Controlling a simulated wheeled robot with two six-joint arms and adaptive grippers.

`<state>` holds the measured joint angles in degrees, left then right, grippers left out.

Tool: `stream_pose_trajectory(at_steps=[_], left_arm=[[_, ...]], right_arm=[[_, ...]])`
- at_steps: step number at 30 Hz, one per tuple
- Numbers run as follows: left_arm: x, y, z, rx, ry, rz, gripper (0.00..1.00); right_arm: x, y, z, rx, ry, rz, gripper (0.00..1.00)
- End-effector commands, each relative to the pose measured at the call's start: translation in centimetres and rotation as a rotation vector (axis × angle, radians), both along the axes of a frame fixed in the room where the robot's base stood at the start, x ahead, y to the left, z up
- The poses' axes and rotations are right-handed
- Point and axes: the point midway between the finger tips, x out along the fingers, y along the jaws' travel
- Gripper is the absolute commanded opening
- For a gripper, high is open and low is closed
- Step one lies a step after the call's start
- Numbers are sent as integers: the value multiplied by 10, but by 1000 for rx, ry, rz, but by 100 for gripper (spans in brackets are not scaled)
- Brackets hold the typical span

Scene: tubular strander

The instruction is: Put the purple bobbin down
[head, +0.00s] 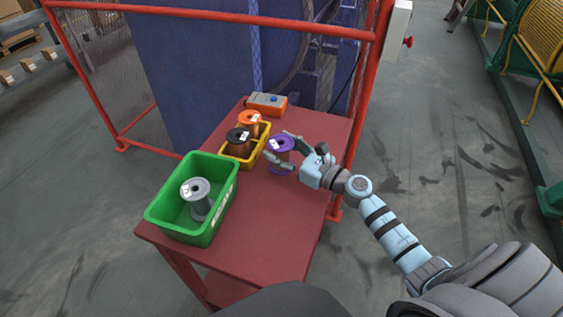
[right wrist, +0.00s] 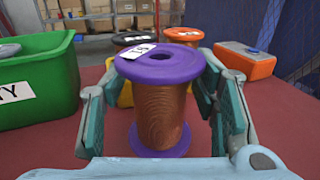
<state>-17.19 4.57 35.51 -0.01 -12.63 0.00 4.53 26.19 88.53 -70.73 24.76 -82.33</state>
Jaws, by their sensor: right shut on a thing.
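The purple bobbin (head: 280,147) has purple flanges and copper wire, with a white label on its top. It stands upright at the right side of the red table (head: 262,240), beside the yellow bin. In the right wrist view the bobbin (right wrist: 160,110) fills the middle, between the two fingers. My right gripper (head: 279,152) is shut on it, one finger on each side. Its lower flange appears at or very near the tabletop; I cannot tell whether it touches. My left gripper is not in view.
A yellow bin (head: 229,157) holds a black bobbin (head: 238,138) and an orange bobbin (head: 250,121). A green bin (head: 177,222) holds a grey bobbin (head: 197,194). An orange box (head: 267,104) lies at the back. A red-framed fence (head: 215,17) stands behind. The table's front right is clear.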

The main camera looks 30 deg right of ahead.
Motion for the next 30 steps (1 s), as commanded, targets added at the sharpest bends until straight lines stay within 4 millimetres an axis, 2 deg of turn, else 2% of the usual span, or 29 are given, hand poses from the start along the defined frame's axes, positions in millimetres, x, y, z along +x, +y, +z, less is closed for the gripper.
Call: stream_pose_trajectory(at_steps=[1,3,13,14,17,30], left_arm=[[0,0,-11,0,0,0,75],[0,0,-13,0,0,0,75],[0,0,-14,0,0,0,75],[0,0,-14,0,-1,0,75],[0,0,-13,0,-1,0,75],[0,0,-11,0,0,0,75]], right_arm=[[0,0,-15,1,0,0,10],[0,0,-19,0,-1,0,10],[0,0,-20,-1,-1,1,10],[0,0,-20,-1,0,0,57],[0,0,-19,-1,0,0,73],[-2,-1,-16,-2,0,6,74]])
